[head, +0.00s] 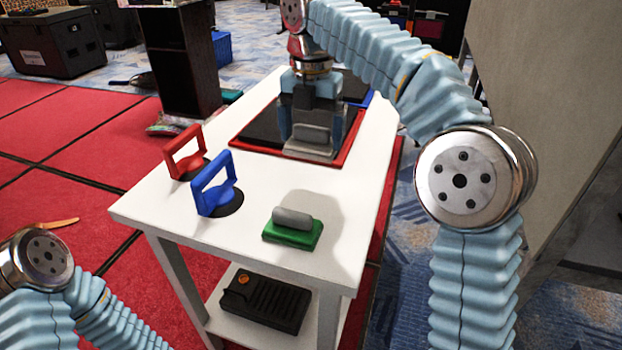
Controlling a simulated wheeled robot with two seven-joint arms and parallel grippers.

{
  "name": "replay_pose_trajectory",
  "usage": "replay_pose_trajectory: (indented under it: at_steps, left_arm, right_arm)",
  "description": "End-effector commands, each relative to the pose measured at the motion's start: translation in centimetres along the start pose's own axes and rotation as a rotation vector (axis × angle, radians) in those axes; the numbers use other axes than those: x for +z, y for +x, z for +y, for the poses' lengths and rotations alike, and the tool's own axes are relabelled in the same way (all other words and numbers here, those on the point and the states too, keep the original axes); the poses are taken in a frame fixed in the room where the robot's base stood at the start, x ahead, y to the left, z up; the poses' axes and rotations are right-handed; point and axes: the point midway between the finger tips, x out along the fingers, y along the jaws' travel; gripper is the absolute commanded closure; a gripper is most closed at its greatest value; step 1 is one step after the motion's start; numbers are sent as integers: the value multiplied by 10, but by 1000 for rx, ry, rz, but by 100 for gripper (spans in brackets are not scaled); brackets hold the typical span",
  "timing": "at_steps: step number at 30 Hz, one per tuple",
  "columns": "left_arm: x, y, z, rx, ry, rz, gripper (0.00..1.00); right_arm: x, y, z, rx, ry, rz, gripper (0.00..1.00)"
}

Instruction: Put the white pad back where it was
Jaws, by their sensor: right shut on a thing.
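The white pad (308,152) has a pale base and a grey rounded handle on top. It is at the near edge of the red-framed black panel (258,140) on the white table. I cannot tell whether the pad touches the panel or is held just above it. My right gripper (311,131) comes down from above and is shut on the pad's handle, one finger at each side. My left arm shows only at the lower left; its gripper is out of the picture.
A green pad (292,234) with a grey handle sits on the white table (255,185) at the near right. A red suction handle (184,155) and a blue one (215,190) stand on the left side. A black case (262,300) lies on the lower shelf.

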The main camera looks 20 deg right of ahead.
Motion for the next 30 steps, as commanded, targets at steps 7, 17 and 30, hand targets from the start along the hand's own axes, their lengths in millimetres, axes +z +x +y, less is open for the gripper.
replay_pose_trajectory:
  at_steps: [7, 17, 30]
  left_arm:
    - [0, 14, -6, -2, -2, 1, 57]
    - [0, 14, -6, -2, -2, 2, 57]
    - [0, 16, -7, -2, -3, 2, 57]
  right_arm:
    - [0, 39, -1, 0, 1, 2, 36]
    - [-1, 81, -1, 0, 0, 2, 36]
    - [0, 87, 0, 0, 1, 1, 4]
